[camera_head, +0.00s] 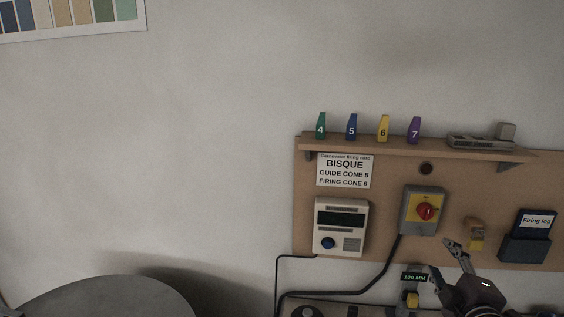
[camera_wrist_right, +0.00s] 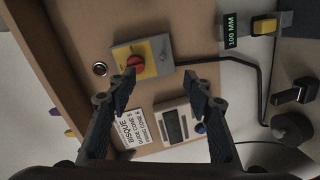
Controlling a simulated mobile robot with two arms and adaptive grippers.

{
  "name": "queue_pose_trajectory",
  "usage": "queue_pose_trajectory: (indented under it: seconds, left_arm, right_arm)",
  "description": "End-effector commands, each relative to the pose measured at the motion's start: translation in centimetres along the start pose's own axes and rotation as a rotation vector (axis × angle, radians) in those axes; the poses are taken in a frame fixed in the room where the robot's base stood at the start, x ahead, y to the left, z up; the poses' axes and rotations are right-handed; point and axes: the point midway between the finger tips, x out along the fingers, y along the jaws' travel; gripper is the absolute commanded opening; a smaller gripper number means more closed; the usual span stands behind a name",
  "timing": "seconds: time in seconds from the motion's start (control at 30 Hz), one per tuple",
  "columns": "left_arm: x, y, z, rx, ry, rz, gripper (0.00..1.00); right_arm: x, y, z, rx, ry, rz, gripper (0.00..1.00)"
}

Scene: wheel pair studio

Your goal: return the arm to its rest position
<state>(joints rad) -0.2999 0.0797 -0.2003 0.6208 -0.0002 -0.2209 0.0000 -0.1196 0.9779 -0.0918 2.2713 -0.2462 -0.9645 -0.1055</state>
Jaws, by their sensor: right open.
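My right gripper (camera_head: 444,258) is at the lower right in the head view, in front of the lower edge of a brown wall panel (camera_head: 385,222). Its two fingers are spread apart with nothing between them. In the right wrist view the open fingers (camera_wrist_right: 159,80) frame the panel, with the red knob on its yellow plate (camera_wrist_right: 136,62) and the white control box (camera_wrist_right: 175,125) beyond them. Whether the fingers touch anything is not clear, but no contact shows. My left gripper is in neither view.
A shelf (camera_head: 400,146) on the panel holds several numbered cones. A firing log holder (camera_head: 524,249) hangs right of my gripper. Cables run lower left. A round grey top (camera_head: 105,297) stands lower left.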

Motion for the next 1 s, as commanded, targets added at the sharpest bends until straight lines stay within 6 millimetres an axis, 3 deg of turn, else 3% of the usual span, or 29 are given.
queue_pose_trajectory:
  seconds: [0.03,0.2,0.3,0.4,0.6,0.77,1.0]
  left_arm:
    - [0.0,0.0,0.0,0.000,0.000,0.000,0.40]
    - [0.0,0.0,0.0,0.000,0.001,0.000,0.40]
    - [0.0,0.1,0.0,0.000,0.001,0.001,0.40]
    - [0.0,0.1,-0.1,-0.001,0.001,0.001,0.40]
    - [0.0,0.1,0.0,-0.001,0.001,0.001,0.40]
    - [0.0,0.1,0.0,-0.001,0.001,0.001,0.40]
    - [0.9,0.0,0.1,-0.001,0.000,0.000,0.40]
  right_arm:
    - [-0.9,-3.2,0.5,0.066,-0.032,-0.063,0.47]
    - [-6.1,-14.7,2.0,0.314,-0.200,-0.309,0.47]
    - [-10.4,-20.8,2.1,0.451,-0.309,-0.459,0.47]
    - [-14.9,-25.6,1.7,0.564,-0.411,-0.592,0.47]
    - [-22.8,-31.6,-0.2,0.732,-0.573,-0.802,0.47]
    - [-28.4,-34.5,-2.1,0.840,-0.683,-0.941,0.47]
    - [-26.0,-41.9,-0.5,0.820,-0.708,-0.960,0.47]
